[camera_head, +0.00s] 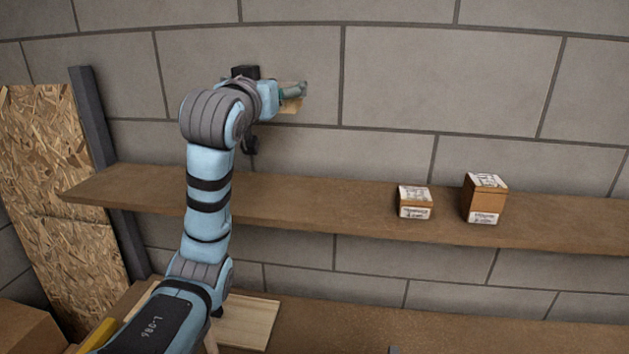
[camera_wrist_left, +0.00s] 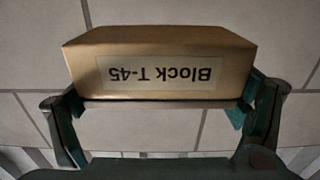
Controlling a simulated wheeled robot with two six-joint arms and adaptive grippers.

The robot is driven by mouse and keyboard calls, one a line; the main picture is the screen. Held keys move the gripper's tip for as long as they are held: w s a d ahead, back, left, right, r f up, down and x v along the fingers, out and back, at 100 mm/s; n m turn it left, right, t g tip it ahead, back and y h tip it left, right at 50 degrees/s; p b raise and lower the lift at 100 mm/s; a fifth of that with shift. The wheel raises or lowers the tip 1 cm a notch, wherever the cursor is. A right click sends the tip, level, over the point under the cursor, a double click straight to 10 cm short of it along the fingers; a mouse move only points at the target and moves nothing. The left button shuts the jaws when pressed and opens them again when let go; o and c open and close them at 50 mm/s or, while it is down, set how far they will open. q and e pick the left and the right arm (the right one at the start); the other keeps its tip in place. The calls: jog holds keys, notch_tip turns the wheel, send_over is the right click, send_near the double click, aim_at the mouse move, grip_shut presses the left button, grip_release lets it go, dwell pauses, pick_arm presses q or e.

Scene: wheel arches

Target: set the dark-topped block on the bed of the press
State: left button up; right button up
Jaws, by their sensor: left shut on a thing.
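My left gripper (camera_head: 292,90) is raised in front of the block wall, above the shelf. It is shut on a tan block (camera_head: 291,105), which shows only in part behind the fingers. In the left wrist view the tan block (camera_wrist_left: 225,52) sits between the two green fingers, with an upside-down label reading "Block T-45". I cannot tell whether its top is dark. I see nothing that I can clearly make out as the press or its bed. My right gripper is not in view.
A long brown shelf (camera_head: 310,198) runs along the wall. A low box (camera_head: 415,202) and a taller box (camera_head: 484,198), both with white tops, stand on its right half. A wooden board (camera_head: 246,322) lies on the lower surface. A chipboard panel (camera_head: 45,180) leans at left.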

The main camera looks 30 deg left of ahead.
pick_arm(q)
jog(key=f, duration=0.5)
jog(key=w+f+b, duration=0.1)
jog(key=f, duration=0.4)
jog(key=f+b, duration=0.1)
jog(key=f, duration=0.4)
jog(key=shift+w, duration=0.2)
jog(key=f, duration=0.2)
jog(key=s+f+b, duration=0.1)
jog(key=shift+f, duration=0.35)
jog(key=shift+d+f, duration=0.1)
jog(key=shift+f, duration=0.15)
jog(key=shift+w+f, duration=0.1)
jog(key=shift+w, duration=0.1)
jog(key=o, duration=1.1)
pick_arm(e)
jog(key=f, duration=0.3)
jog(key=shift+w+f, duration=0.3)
pick_arm(q)
jog(key=shift+s, duration=0.1)
